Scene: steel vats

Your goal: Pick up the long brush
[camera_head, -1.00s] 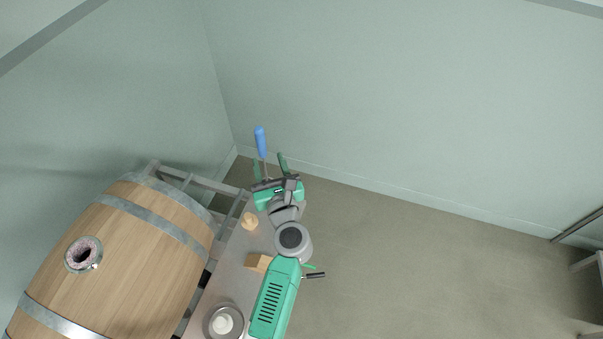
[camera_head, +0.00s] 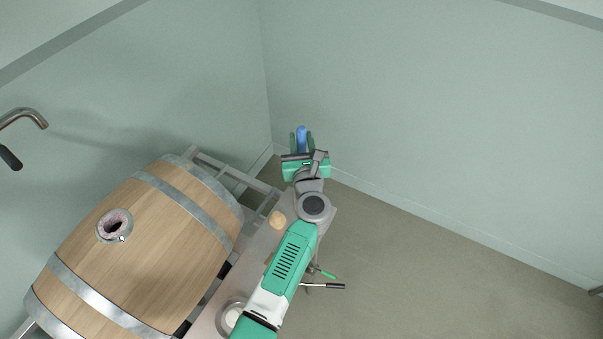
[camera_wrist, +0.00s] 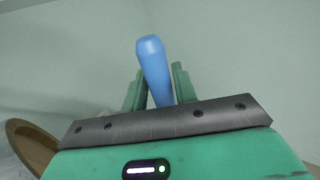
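The long brush shows as a blue handle (camera_head: 302,136), standing roughly upright beyond the far end of the narrow table. My gripper (camera_head: 301,142) is at the handle, with one green finger on each side of it. In the wrist view the blue handle (camera_wrist: 154,70) leans slightly between the two fingers (camera_wrist: 158,88) and rises above their tips. The fingers lie close along both its sides and look shut on it. The lower part of the brush is hidden behind my gripper.
A wooden barrel (camera_head: 140,240) lies on a metal rack (camera_head: 232,178) at left. A small wooden bung (camera_head: 277,220) is on the table (camera_head: 262,240) beneath my arm. A round metal dish (camera_head: 229,315) is near the front. The floor (camera_head: 430,270) at right is clear.

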